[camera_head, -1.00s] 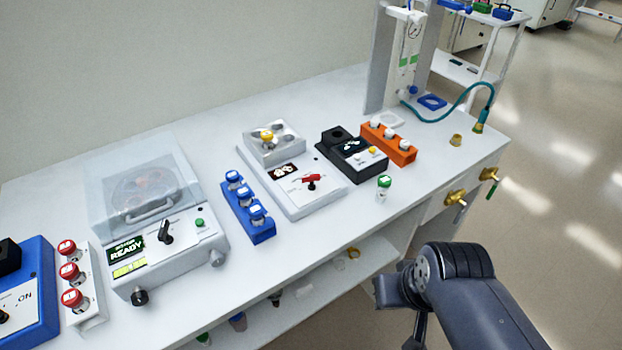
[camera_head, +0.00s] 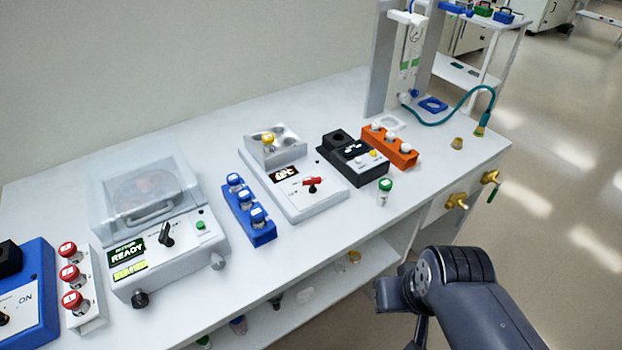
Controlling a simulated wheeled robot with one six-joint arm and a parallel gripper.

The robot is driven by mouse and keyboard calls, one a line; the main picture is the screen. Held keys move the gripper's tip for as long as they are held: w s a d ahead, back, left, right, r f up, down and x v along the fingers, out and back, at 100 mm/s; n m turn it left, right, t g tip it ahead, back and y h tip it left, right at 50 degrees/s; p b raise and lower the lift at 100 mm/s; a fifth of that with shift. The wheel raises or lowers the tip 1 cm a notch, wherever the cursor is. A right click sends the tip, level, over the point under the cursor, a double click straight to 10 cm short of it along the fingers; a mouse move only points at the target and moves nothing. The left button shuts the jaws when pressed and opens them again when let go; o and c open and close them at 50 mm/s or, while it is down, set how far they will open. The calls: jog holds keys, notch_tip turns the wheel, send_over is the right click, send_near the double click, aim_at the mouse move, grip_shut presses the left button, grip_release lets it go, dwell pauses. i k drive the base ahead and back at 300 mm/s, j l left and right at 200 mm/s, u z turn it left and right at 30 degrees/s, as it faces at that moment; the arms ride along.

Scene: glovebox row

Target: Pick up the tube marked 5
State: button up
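Several capped tubes stand on the white bench, and their cap marks are too small to read, so I cannot tell which is marked 5. Three blue-capped tubes (camera_head: 249,202) stand in a blue rack (camera_head: 262,236). A yellow-capped tube (camera_head: 268,142) sits in a grey holder. White-capped tubes (camera_head: 390,137) stand in an orange rack (camera_head: 404,158). A green-capped tube (camera_head: 384,191) stands alone near the front edge. My dark arm is at the lower right, off the bench; my gripper's fingers do not show.
A lidded centrifuge (camera_head: 160,235) reading READY, a grey device with a red lever (camera_head: 313,184) and a black device (camera_head: 352,160) stand along the bench. Brass valves (camera_head: 457,201) stick out of its right front. A shelf below holds small items.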

aim_at(268, 139)
jog(key=i+u, duration=0.25)
jog(key=u, duration=0.15)
jog(key=i+l+u, duration=0.2)
jog(key=u, duration=0.2)
jog(key=i+l+u, duration=0.25)
jog(key=u, duration=0.15)
